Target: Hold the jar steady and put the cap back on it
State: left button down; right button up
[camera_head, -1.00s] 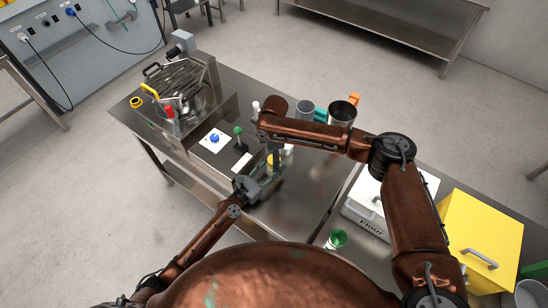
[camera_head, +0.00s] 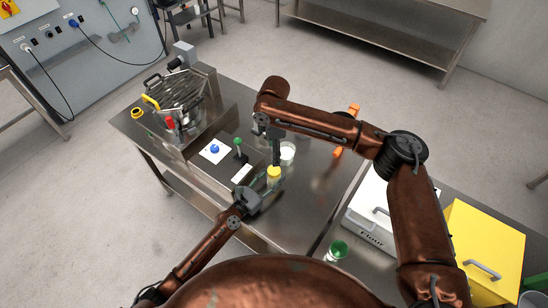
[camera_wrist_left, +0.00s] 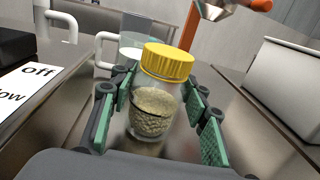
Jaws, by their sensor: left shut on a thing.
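A glass jar of pale grainy stuff (camera_wrist_left: 153,112) stands upright in the left wrist view. A yellow ribbed cap (camera_wrist_left: 168,60) sits on its mouth, looking about level; how firmly it is seated I cannot tell. In the head view the cap (camera_head: 274,172) shows small. My left gripper (camera_head: 266,190) is shut on the jar, its green-padded fingers (camera_wrist_left: 160,115) on either side of the glass. My right gripper (camera_head: 276,160) points down just above the cap in the head view. Its finger opening and any contact with the cap are unclear.
An orange handle (camera_head: 347,130) shows beyond my right arm. A green-knobbed lever (camera_head: 238,143) and a blue button (camera_head: 214,149) are left. A white Flour bin (camera_head: 366,215) stands right.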

pick_arm(q)
jog(key=shift+s+f, duration=0.15)
jog(key=shift+f, duration=0.3)
jog(key=c, duration=1.5)
grip_release()
jog(key=o, duration=0.5)
jog(key=shift+w+r, duration=0.15)
jog(key=shift+w, duration=0.05)
jog(key=shift+c, duration=0.2)
jog(key=shift+r, duration=0.15)
jog(key=shift+s+a, duration=0.1)
jog(key=v, duration=1.1)
jog(key=shift+s+a, duration=0.25)
jog(key=shift+s, duration=0.05)
